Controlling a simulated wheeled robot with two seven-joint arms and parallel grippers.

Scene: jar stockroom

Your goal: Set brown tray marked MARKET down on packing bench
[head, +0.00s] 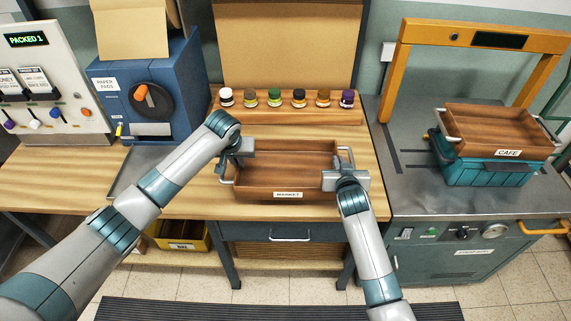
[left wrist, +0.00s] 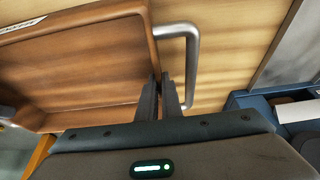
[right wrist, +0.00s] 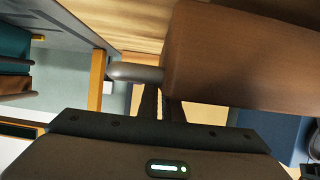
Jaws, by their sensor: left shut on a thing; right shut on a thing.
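The brown wooden tray marked MARKET (head: 255,192) is empty and looks about level over the front middle of the packing bench (head: 175,185). Its label faces the front. My left gripper (head: 233,160) is shut on the metal handle at its left end; this handle shows in the left wrist view (left wrist: 192,60). My right gripper (head: 343,172) is shut on the handle at its right end; this handle shows in the right wrist view (right wrist: 135,73). I cannot tell whether the tray's underside touches the bench top.
A wooden rack (head: 290,117) with several small jars stands behind the tray. A blue paper pads machine (head: 150,90) is at the back left. On the right metal counter, a brown CAFE tray (head: 480,145) sits on a teal crate (head: 490,173) beside an orange frame (head: 400,75).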

